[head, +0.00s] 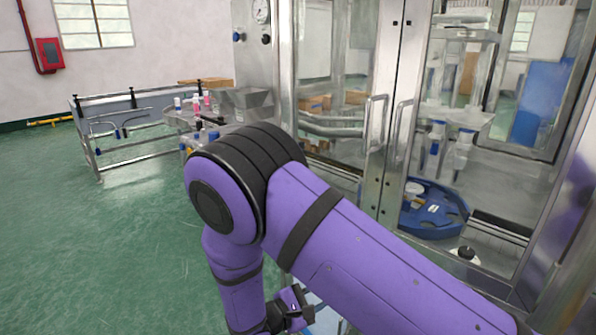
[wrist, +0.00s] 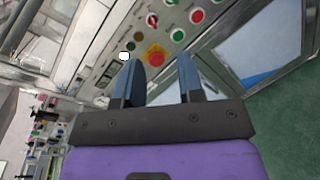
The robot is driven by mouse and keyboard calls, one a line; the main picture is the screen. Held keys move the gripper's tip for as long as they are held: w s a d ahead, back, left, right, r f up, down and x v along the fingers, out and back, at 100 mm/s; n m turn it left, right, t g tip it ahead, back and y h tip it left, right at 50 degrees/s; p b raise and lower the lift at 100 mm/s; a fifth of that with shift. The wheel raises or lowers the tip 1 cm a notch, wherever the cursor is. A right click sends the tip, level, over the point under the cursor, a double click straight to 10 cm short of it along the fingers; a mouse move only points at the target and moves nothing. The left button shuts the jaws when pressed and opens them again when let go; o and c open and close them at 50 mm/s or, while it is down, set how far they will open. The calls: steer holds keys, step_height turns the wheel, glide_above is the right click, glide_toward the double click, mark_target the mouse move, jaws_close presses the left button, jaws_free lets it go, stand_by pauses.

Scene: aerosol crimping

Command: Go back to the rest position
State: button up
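My gripper shows in the wrist view (wrist: 160,80), with two blue fingers apart and nothing between them. Behind the fingers in that view is a control panel (wrist: 205,35) with a red and yellow emergency button (wrist: 155,55) and several red and green buttons. In the head view my purple arm is bent across the middle and lower right.
A steel and glass machine (head: 383,120) stands on the right, with a blue round turntable (head: 432,212) inside. A conveyor (head: 125,160) with small bottles (head: 207,100) is behind on the left. The green floor (head: 90,250) at left is clear.

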steer(key=s+d+r+m+g+y, duration=0.25)
steer(key=d+r+m+g, duration=0.25)
steer(key=d+r, duration=0.55)
steer(key=s+d+r+m+g+y, duration=0.1)
steer(key=d+r+m+g+y, duration=0.35)
steer(key=r, duration=0.95)
steer(key=s+d+r+m+t+y, duration=0.2)
steer(key=s+d+r+m+y, duration=0.1)
steer(key=s+r, duration=0.4)
steer(key=s+d+r+m+t+y, duration=0.3)
steer(key=s+d+r, duration=0.4)
steer(key=s, duration=0.4)
steer(key=shift+s+d+m+y, duration=0.4)
steer(key=shift+d+m+y, duration=0.15)
steer(key=shift+m, duration=0.6)
